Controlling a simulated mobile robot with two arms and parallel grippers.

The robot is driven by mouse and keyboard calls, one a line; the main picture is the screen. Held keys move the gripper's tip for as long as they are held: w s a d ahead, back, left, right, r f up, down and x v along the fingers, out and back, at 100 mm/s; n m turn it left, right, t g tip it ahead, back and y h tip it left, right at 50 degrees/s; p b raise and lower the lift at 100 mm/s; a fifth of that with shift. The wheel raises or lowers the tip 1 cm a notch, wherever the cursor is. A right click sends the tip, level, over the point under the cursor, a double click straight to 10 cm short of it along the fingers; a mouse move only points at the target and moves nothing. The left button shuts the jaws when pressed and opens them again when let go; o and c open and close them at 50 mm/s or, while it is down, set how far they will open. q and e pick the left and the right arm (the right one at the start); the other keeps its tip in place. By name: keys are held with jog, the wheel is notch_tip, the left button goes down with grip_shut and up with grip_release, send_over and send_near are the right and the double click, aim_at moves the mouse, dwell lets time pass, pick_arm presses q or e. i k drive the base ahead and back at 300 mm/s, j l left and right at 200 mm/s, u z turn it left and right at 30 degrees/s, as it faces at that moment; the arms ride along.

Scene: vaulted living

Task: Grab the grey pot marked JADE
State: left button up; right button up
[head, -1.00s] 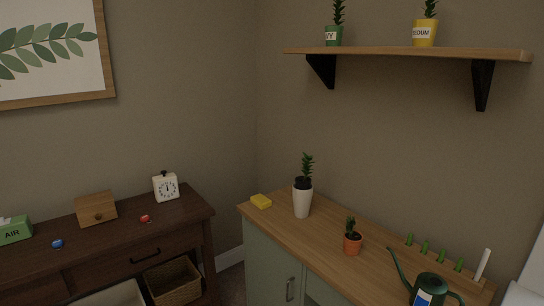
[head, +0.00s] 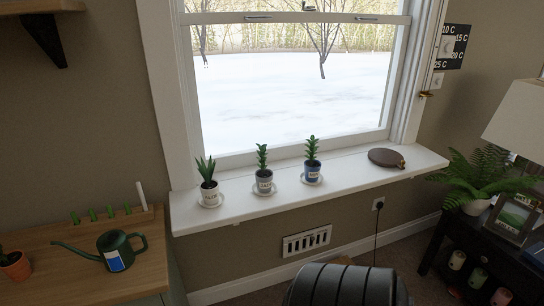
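A grey pot (head: 264,185) with a green plant stands on a saucer in the middle of the white windowsill (head: 240,206). It has a pale label, too small for me to read surely. Neither of my grippers is in view.
A wooden counter at left (head: 90,262) holds a green watering can (head: 117,250) and a terracotta pot (head: 15,265). A brown round object (head: 385,157) lies on the sill's right. A dark ribbed object (head: 345,287) is at the bottom. A black table with a fern (head: 478,180) stands right.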

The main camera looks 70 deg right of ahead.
aim_at(264, 176)
jog(key=k+z, duration=0.1)
jog(key=z, duration=1.95)
